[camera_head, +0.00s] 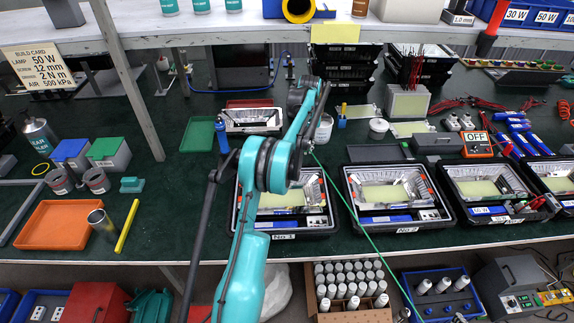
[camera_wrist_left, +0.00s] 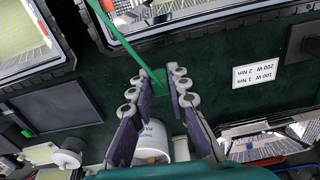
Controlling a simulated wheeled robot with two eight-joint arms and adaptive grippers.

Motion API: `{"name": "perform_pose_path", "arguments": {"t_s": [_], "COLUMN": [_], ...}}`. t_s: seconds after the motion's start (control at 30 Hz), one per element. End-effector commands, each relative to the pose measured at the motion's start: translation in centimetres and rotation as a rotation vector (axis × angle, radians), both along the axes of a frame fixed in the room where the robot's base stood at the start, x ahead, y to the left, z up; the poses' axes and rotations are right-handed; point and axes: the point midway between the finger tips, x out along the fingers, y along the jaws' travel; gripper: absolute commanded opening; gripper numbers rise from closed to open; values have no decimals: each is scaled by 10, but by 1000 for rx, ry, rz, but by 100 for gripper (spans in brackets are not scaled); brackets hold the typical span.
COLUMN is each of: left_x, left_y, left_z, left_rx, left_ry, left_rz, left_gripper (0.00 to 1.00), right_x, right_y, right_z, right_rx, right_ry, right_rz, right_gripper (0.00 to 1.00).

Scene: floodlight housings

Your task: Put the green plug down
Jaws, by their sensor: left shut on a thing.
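My left gripper (camera_head: 307,147) is near the middle of the bench in the head view, mostly hidden behind my own arm. In the left wrist view the left gripper (camera_wrist_left: 159,88) is shut on the green plug (camera_wrist_left: 158,76), which sits between its fingertips. A green cord (camera_wrist_left: 112,33) runs from the plug up and left; in the head view this cord (camera_head: 363,232) stretches to the lower right past the bench's front edge. The plug is over dark green bench top; I cannot tell whether it touches. My right gripper is not in view.
A white tub (camera_wrist_left: 152,142) stands close to the fingers, and another white container (camera_wrist_left: 68,154) lies left of it. Housings in black trays (camera_head: 398,222) line the front. A printed card (camera_wrist_left: 256,73) lies right of the plug. Bare bench (camera_wrist_left: 215,62) shows between.

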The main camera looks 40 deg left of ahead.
Motion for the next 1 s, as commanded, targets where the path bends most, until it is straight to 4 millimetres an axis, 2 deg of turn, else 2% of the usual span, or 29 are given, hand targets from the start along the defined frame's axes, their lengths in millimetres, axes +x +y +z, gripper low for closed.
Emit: {"name": "perform_pose_path", "arguments": {"t_s": [0.03,0.17,0.6,0.7,0.87,1.0], "left_x": [1,0,-34,-38,-40,-40], "left_y": [11,29,116,127,131,131], "left_z": [-3,-10,-68,-74,-80,-101], "left_rx": [0,0,0,0,0,0], "left_ry": [0,0,0,0,0,0], "left_rz": [22,48,49,46,45,45], "left_gripper": [0,0,0,0,0,0], "right_x": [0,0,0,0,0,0], "right_y": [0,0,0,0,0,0], "right_z": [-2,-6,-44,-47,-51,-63], "right_rx": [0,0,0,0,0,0], "right_ry": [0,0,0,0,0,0], "right_rz": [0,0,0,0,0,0], "right_gripper": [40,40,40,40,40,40]}}
